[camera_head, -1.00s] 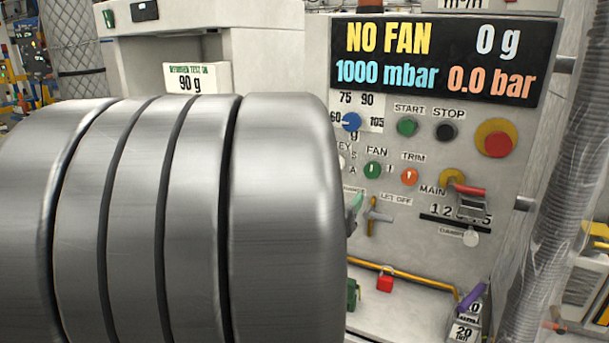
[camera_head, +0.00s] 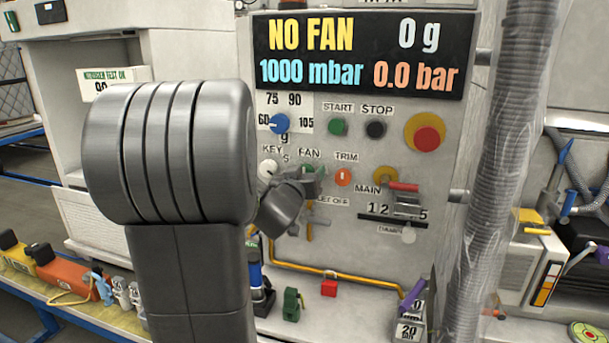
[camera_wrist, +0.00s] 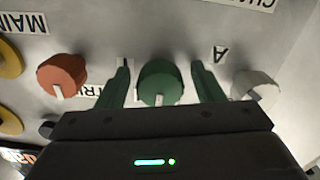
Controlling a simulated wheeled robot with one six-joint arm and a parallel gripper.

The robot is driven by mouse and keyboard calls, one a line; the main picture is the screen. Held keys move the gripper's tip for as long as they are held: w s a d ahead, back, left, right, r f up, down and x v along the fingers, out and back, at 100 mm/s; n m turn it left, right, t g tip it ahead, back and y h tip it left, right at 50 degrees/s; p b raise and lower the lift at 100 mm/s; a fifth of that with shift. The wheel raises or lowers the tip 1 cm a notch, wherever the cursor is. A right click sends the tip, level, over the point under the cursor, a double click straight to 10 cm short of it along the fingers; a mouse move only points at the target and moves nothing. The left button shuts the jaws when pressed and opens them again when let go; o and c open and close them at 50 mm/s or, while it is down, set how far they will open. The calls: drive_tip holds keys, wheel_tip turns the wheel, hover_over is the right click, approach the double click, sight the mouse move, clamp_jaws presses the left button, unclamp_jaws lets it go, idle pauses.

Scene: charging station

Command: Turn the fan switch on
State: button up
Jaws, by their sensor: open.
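The fan switch (camera_wrist: 160,83) is a round green knob with a white pointer mark, on the grey control panel (camera_head: 440,140). In the wrist view, which shows the labels upside down, it sits between the two green fingers of my gripper (camera_wrist: 160,70). The fingers are apart, one on each side, with a visible gap to the knob. In the head view my gripper (camera_head: 313,178) is at the panel just below the FAN label (camera_head: 309,153) and mostly covers the switch. The display (camera_head: 360,55) reads NO FAN, 0 g, 1000 mbar, 0.0 bar.
The orange trim knob (camera_wrist: 62,75) and the white key knob (camera_wrist: 255,88) flank the fan switch closely. A blue dial (camera_head: 279,123), start button (camera_head: 338,127), stop button (camera_head: 376,129) and red emergency button (camera_head: 427,141) are above. A red-handled main switch (camera_head: 404,188) is right.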

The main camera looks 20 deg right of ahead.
drive_tip(key=c, duration=1)
drive_tip(key=shift+o, duration=0.2)
drive_tip(key=m+b, duration=0.1)
drive_tip(key=m, duration=0.3)
drive_tip(key=shift+m+b, duration=0.4)
drive_tip(key=m+b, duration=0.1)
drive_tip(key=m, duration=0.3)
drive_tip(key=shift+b, duration=0.3)
drive_tip(key=m+b, duration=0.1)
drive_tip(key=m, duration=0.4)
drive_tip(key=shift+b, duration=0.3)
drive_tip(key=shift+a+m+b, duration=0.1)
drive_tip(key=shift+m+b, duration=0.55)
drive_tip(key=shift+m, duration=1.35)
